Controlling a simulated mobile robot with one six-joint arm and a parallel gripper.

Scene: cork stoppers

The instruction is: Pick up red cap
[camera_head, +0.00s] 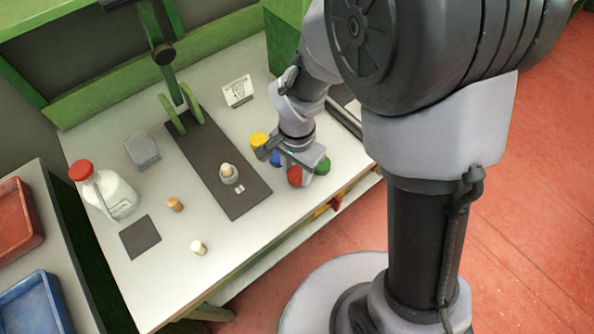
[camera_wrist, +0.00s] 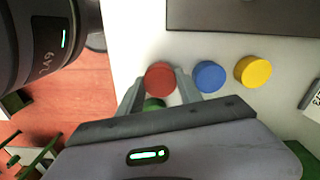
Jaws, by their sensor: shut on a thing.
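The red cap (camera_wrist: 160,75) is a round, flat-topped disc between the two fingers of my gripper (camera_wrist: 160,84) in the wrist view. A finger presses on each side of it, so my gripper is shut on it. In the head view the red cap (camera_head: 294,177) shows at the table's front right, below my gripper, which partly covers it. I cannot tell whether the cap touches the table or is just above it.
A blue cap (camera_wrist: 210,76) and a yellow cap (camera_wrist: 253,71) stand to the right in the wrist view. A green cap (camera_wrist: 153,104) is close by, partly hidden by my gripper. A dark board (camera_head: 215,165) lies left of the caps in the head view.

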